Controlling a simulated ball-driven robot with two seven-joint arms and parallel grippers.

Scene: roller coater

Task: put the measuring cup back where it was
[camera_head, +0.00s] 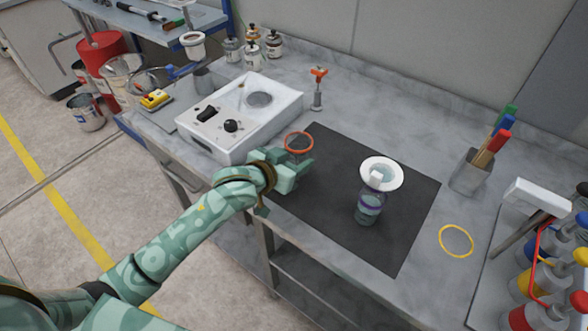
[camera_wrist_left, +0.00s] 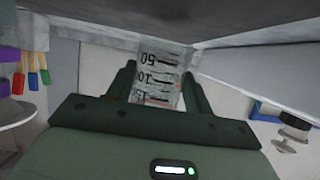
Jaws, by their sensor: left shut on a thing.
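The measuring cup (camera_head: 299,145) is clear with an orange rim. It looks upright, near the left edge of the dark mat (camera_head: 330,155), by the white machine. My left gripper (camera_head: 296,170) is shut on it and hides its lower part. In the left wrist view the cup (camera_wrist_left: 158,75) sits between the two fingers, with black markings on its wall. Whether its base touches the mat cannot be told. A yellow ring (camera_head: 456,240) lies flat on the grey bench, right of the mat. My right gripper is not in view.
A jar (camera_head: 369,208) topped by a white wide-rimmed piece (camera_head: 382,172) stands on the mat. The white machine (camera_head: 238,117) is left of the cup. A brush holder (camera_head: 469,172) and a tray with colored bottles (camera_head: 530,285) are at right.

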